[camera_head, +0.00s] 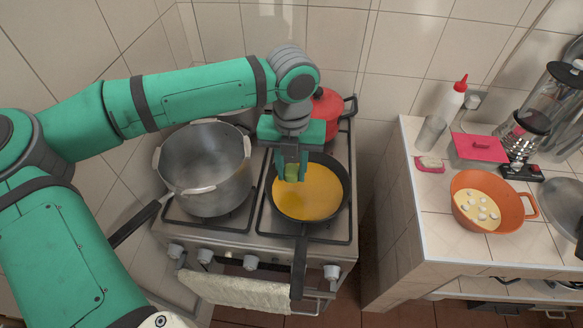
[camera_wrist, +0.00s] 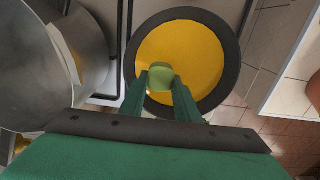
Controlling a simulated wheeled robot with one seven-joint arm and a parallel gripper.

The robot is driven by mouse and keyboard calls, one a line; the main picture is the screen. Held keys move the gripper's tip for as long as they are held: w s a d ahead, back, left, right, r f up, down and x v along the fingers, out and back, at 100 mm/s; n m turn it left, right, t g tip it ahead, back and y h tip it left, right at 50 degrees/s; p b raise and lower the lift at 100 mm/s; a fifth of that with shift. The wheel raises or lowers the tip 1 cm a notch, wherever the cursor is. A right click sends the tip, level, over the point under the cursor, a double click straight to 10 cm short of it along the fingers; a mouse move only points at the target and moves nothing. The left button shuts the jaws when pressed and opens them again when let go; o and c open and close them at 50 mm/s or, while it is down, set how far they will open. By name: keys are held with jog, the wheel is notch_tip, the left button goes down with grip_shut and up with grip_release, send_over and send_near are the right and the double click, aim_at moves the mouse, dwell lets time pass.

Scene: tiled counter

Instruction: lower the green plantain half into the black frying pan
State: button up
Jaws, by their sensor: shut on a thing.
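The black frying pan (camera_head: 346,193) sits on the right front of the stove, its handle pointing to the front. Its inside is filled with a flat yellow-orange layer (camera_head: 312,196). My gripper (camera_head: 292,178) points down over the left part of the pan and is shut on the green plantain half (camera_head: 292,171). In the wrist view, the plantain half (camera_wrist: 161,76) is between the fingertips of my gripper (camera_wrist: 160,80), in front of the yellow layer and inside the pan's rim (camera_wrist: 130,62). I cannot tell whether the plantain touches the layer.
A large metal pot (camera_head: 204,165) stands close on the left of the pan. A red pot (camera_head: 328,108) is behind it. On the tiled counter (camera_head: 440,230) to the right are an orange pan (camera_head: 463,180) with white pieces, a pink box (camera_head: 479,148) and a white bottle (camera_head: 452,98).

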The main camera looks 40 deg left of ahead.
jog(key=shift+f, duration=0.3)
dwell(0.4)
jog(key=o, duration=1.1)
jog(key=shift+r, duration=0.1)
